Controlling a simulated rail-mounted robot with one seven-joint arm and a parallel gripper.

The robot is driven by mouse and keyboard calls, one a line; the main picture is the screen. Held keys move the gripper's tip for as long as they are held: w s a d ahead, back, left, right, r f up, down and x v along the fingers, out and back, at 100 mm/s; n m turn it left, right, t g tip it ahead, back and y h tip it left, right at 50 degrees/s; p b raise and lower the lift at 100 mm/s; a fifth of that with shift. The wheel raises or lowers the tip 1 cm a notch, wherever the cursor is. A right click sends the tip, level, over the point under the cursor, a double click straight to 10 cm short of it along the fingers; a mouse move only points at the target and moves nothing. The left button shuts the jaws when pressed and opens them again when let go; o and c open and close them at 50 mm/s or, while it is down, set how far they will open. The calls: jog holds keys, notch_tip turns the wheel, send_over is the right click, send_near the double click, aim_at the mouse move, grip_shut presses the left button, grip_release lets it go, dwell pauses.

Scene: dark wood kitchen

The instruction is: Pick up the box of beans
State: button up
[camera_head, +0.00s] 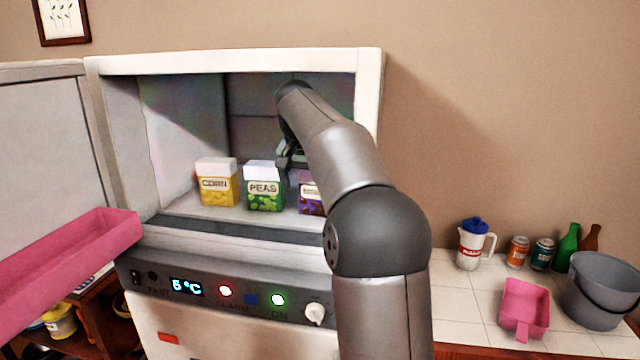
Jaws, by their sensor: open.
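Three boxes stand in a row inside the open white cabinet (370,100). A yellow box labelled CORN (219,190) is on the left and a green box labelled PEAS (264,195) is in the middle. A purple box (311,199) is on the right; my arm hides most of it and its label cannot be read. No label reading beans shows. My gripper (288,158) is inside the cabinet, above and between the green and purple boxes. It is open, but its fingers are small and partly hidden by my arm. I cannot tell whether it touches a box.
The cabinet door (50,150) is swung open to the left, with a pink tray (70,260) in front. A control panel (240,298) with a knob lies below the opening. The tiled counter at right holds a white pitcher (470,247), cans, bottles, a pink scoop (525,308) and a grey bucket (600,295).

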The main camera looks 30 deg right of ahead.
jog(key=w+d+p, duration=0.2)
jog(key=w+d, duration=0.1)
jog(key=shift+w+d+r, duration=0.2)
jog(key=shift+d, duration=0.05)
jog(key=x, duration=0.2)
jog(key=shift+w+d+f, duration=0.15)
jog(key=shift+w+d, duration=0.1)
jog(key=shift+d, duration=0.1)
jog(key=shift+w+d+f, duration=0.1)
jog(key=shift+w+f, duration=0.05)
jog(key=shift+f, duration=0.35)
jog(key=shift+r, duration=0.1)
jog(key=c, duration=1.1)
